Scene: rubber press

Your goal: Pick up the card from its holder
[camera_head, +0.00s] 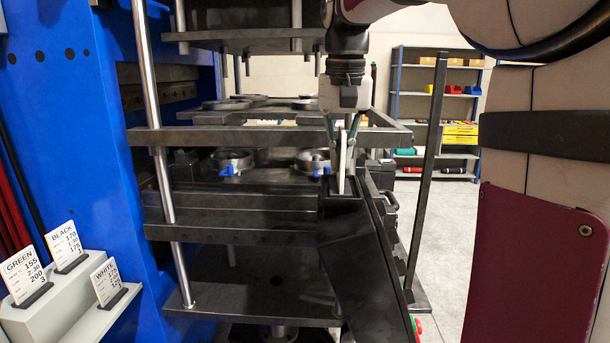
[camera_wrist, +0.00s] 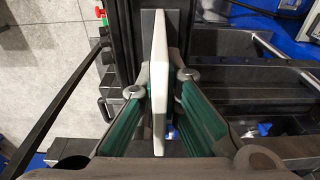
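A thin white card (camera_head: 343,162) stands upright, almost edge-on, in a dark holder (camera_head: 341,202) at the front right of the press. The wrist view shows the card (camera_wrist: 159,72) between my two fingers, its far end over the dark holder. My gripper (camera_head: 345,135) points down above the holder with its green-padded fingers on either side of the card. In the wrist view my gripper (camera_wrist: 161,84) is open, with a narrow gap visible on each side of the card. The card's writing cannot be seen.
Three upright cards, GREEN (camera_head: 25,276), BLACK (camera_head: 65,247) and WHITE (camera_head: 107,281), stand on a pale stepped stand at left. The press's dark bars (camera_head: 250,137) and round moulds (camera_head: 232,160) lie just left of my gripper. A shelf (camera_head: 437,100) stands behind; floor at right is clear.

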